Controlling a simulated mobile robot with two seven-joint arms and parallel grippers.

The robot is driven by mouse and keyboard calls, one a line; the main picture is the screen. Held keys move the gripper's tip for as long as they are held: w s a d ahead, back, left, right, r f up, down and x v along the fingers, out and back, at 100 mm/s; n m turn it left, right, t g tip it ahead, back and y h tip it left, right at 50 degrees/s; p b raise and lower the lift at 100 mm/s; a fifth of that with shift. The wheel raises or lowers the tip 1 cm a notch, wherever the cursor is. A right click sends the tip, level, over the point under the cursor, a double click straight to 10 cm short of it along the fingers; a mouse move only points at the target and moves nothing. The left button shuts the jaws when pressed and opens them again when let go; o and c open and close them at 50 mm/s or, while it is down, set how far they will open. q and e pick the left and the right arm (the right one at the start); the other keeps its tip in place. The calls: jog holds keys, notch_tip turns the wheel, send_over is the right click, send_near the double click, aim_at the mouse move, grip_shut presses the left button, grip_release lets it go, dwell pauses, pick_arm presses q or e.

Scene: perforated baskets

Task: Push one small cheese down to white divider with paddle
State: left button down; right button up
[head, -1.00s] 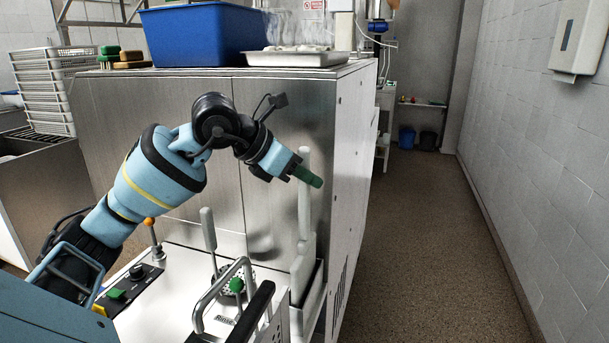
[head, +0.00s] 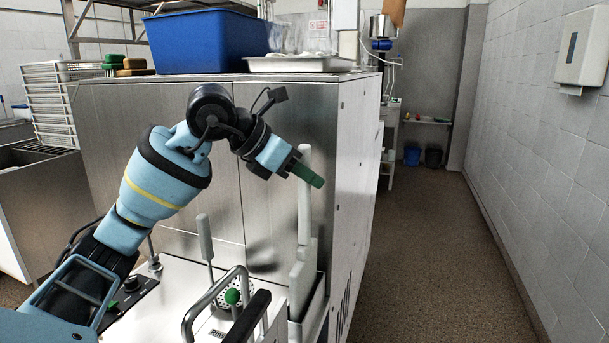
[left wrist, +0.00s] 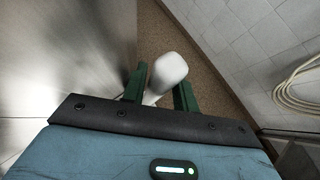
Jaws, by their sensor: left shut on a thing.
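A white paddle (head: 304,220) stands upright beside the steel cabinet, its wide lower end in or behind a white holder (head: 311,313). My left gripper (head: 306,173), with green fingers, is shut on the upper part of its handle. In the left wrist view the pale rounded handle end (left wrist: 168,70) shows between the two green fingers (left wrist: 160,90). My right gripper is not in view. No small cheese or white divider can be made out.
A second white-handled tool (head: 205,238) stands on the white worktop near a perforated metal part with a green knob (head: 232,296). A bent metal handle (head: 215,295) rises in front. A blue bin (head: 205,40) and a tray (head: 300,64) sit on the cabinet. The aisle floor is clear at right.

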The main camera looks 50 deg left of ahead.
aim_at(304, 144)
pick_arm(q)
jog(key=shift+r+p, duration=1.65)
jog(key=shift+r, duration=0.6)
jog(key=shift+r+p, duration=0.85)
jog(key=shift+r, duration=0.15)
jog(key=shift+r+p, duration=0.4)
jog(key=shift+r, duration=0.05)
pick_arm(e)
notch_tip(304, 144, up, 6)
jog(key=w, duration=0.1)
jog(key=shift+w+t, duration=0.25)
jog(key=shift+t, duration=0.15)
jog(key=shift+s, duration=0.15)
